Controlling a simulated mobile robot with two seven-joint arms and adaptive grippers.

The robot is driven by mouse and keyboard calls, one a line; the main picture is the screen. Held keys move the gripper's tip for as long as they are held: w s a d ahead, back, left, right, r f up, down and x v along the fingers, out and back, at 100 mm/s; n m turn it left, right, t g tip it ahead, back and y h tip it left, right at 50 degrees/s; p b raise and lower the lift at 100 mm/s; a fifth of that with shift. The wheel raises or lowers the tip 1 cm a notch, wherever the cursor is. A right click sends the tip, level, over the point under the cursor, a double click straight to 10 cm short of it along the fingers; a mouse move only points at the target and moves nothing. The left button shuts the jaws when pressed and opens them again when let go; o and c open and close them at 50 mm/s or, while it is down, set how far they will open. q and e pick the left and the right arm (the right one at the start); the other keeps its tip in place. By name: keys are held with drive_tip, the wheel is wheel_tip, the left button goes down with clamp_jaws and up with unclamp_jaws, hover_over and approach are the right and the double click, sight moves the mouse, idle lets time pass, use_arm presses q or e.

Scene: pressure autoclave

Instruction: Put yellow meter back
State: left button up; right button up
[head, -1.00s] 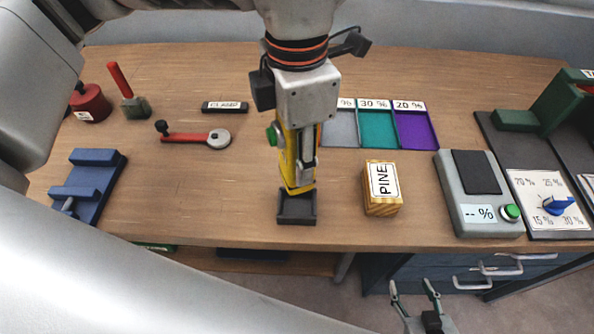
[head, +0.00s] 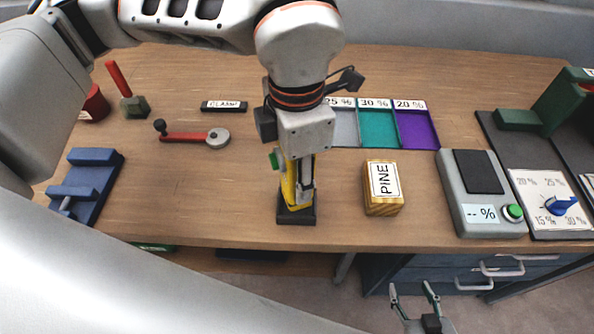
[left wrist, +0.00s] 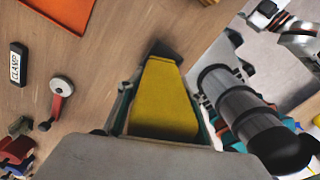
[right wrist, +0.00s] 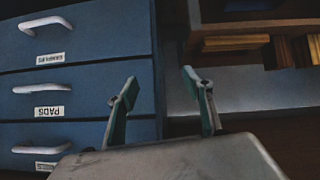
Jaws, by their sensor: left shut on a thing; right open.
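The yellow meter (head: 290,190) stands upright in the head view with its lower end at a small black holder (head: 297,213) near the front edge of the workbench. I cannot tell whether it is fully seated in it. My left gripper (head: 296,178) points down and is shut on the meter from above. In the left wrist view the meter (left wrist: 163,100) fills the space between the fingers, with the dark holder (left wrist: 165,50) just beyond its end. My right gripper (head: 415,290) is open and empty in front of the drawers; it also shows in the right wrist view (right wrist: 160,90).
The pine block (head: 383,187) stands right of the holder, with the grey percent device (head: 480,195) further right. Colored trays (head: 378,128) lie behind. A red-handled clamp (head: 190,137) and blue fixture (head: 85,185) are at left. Blue drawers (right wrist: 75,85) are below the bench.

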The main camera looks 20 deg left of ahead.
use_arm(q)
drive_tip(key=shift+f, duration=0.3)
drive_tip(key=o, duration=1.4)
drive_tip(key=shift+r, duration=0.1)
drive_tip(key=shift+r, duration=0.25)
wheel_tip(320, 180, up, 12)
drive_tip(key=shift+f+p, duration=0.25)
drive_tip(key=shift+p, duration=0.1)
drive_tip(key=shift+r, duration=0.55)
